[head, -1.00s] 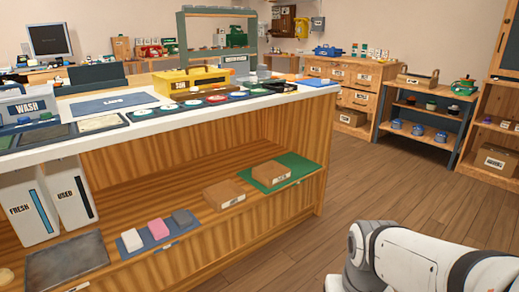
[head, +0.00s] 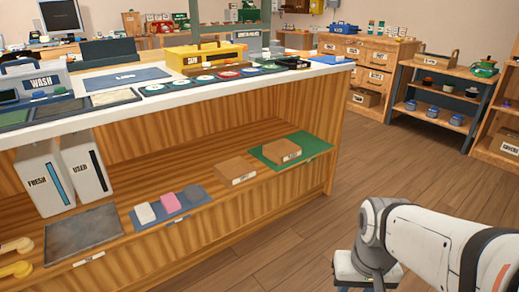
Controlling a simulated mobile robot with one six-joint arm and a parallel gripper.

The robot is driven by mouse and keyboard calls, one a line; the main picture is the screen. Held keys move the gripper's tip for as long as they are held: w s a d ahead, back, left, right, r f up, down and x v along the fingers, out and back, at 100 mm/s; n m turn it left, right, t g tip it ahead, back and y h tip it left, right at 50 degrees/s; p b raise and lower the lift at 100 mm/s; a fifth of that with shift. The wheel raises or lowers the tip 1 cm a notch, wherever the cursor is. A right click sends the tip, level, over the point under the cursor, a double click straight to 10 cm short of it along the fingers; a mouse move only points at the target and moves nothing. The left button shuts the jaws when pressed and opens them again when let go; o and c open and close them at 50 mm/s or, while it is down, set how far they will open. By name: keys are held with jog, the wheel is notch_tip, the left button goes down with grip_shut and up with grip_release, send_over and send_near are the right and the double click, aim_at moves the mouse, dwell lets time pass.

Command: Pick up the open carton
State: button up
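Two brown cartons stand on the lower shelf of the wooden counter. One carton (head: 235,173) sits on bare wood, and the other carton (head: 282,152) sits on a green mat (head: 309,144) to its right. Each has a white label on its front. I cannot tell from here which carton is open. My white arm reaches in from the right at lower right, over the floor and apart from both cartons. My gripper's fingers do not show.
Soap-like blocks (head: 170,205) lie on a blue mat left of the cartons. FRESH (head: 41,181) and USED bins stand further left. More cartons sit under the drawer unit (head: 365,97) and on the right shelf (head: 509,145). The wooden floor (head: 300,240) before the counter is clear.

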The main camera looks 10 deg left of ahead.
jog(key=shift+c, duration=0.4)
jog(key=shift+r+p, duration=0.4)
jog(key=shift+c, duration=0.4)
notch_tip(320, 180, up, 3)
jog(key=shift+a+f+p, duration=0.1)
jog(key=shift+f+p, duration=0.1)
jog(key=shift+p, duration=0.9)
